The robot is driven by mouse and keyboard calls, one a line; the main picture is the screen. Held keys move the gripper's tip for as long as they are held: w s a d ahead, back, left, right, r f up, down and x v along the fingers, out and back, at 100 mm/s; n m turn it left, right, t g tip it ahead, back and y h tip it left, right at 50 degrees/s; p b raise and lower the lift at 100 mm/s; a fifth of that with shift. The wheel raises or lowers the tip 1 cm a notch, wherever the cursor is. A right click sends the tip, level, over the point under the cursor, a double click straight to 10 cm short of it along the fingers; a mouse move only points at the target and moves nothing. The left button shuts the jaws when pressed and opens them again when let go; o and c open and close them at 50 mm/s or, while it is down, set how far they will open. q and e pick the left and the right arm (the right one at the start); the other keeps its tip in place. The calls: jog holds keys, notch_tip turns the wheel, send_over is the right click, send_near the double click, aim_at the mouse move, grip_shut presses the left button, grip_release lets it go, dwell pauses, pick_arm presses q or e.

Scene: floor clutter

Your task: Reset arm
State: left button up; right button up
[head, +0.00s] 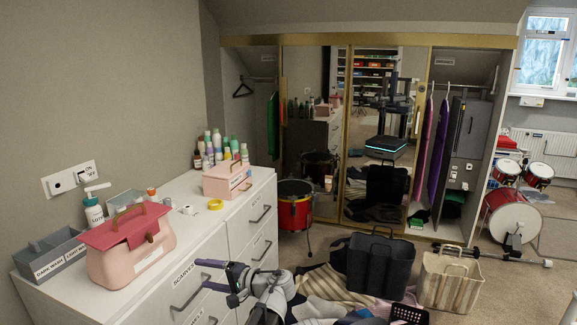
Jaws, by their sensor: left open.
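My left gripper (203,274) is at the bottom centre of the head view, with its two purple fingers spread apart and nothing between them. It points left, in front of the drawer fronts of the white dresser (262,187). I cannot tell whether it touches a drawer handle. My grey left arm (270,293) comes up from the bottom edge. My right gripper is not in view.
A pink bag (130,257), grey box (50,258), pink box (226,181) and several bottles stand on the dresser. A dark basket (378,265), striped basket (447,284) and clothes (327,285) lie ahead.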

pick_arm(q)
jog(key=s+a+f+n+g+h, duration=0.25)
jog(key=s+f+h, duration=0.3)
jog(key=f, duration=0.35)
jog(key=s+d+f+n+g+h, duration=0.2)
jog(key=s+d+f+g+h, duration=0.1)
jog(key=s+d+f+h, duration=0.55)
jog(key=s+d+m, duration=0.4)
jog(key=s+d, duration=0.4)
jog(key=d, duration=0.2)
notch_tip(320, 180, up, 17)
jog(key=p, duration=1.7)
jog(key=shift+s+f, duration=0.15)
jog(key=shift+a+g, duration=0.1)
jog(key=shift+g, duration=0.15)
